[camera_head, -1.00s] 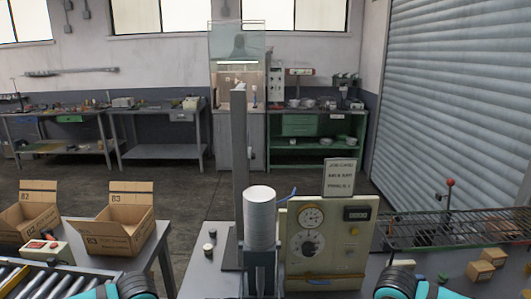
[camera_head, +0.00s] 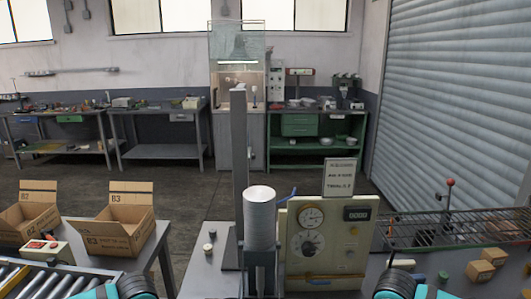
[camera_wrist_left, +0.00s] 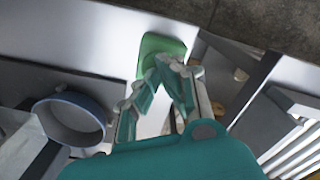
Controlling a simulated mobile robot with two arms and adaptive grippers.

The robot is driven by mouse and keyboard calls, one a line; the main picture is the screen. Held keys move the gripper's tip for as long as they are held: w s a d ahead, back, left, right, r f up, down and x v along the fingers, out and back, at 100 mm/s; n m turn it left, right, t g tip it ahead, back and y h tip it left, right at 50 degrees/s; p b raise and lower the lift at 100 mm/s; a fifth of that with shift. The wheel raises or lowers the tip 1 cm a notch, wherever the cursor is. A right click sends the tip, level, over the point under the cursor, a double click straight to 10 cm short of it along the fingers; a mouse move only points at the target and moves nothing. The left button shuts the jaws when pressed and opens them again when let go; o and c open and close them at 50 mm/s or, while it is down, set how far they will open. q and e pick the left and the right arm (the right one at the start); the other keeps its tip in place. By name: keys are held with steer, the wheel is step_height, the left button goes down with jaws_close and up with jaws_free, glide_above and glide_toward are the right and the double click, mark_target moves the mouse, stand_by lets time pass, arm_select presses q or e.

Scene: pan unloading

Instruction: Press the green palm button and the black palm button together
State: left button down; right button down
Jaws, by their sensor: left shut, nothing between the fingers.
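In the left wrist view a rounded green object (camera_wrist_left: 160,48), which looks like the green palm button, sits on a pale surface. My left gripper (camera_wrist_left: 178,66) is shut and empty, its fingertips at the near edge of the green object. I cannot tell whether they touch it. I cannot pick out the black palm button in either view. In the head view only teal parts of my arms show at the bottom edge; my right gripper is out of view.
A round blue-grey pan (camera_wrist_left: 68,118) lies left of my left gripper. A cream panel with dials (camera_head: 327,240) and a white stack (camera_head: 260,220) stand on the bench ahead. Open cartons (camera_head: 117,225) stand to the left. Small boxes (camera_head: 482,268) lie at the right.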

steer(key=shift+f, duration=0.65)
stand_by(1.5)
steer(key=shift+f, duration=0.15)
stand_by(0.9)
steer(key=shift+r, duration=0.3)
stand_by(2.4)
